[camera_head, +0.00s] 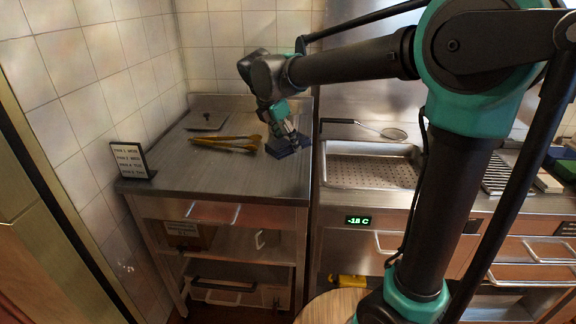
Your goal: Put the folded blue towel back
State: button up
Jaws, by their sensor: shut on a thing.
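The folded blue towel (284,150) is at the right side of the steel counter (220,182) on the left. My gripper (288,138) reaches down from above and is shut on the towel. The fingers partly cover the towel. I cannot tell whether the towel rests on the counter or is just above it.
Yellow tongs (226,143) lie left of my gripper. A small flat lid with a knob (207,119) is at the back left. A dark sign (132,160) stands at the front left edge. A perforated basin (369,171) and a strainer (393,134) are to the right.

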aim_at(278, 145)
notch_tip(278, 145, down, 9)
dwell(0.5)
jog(key=o, duration=1.1)
jog(key=shift+f, duration=0.1)
jog(key=v, duration=1.2)
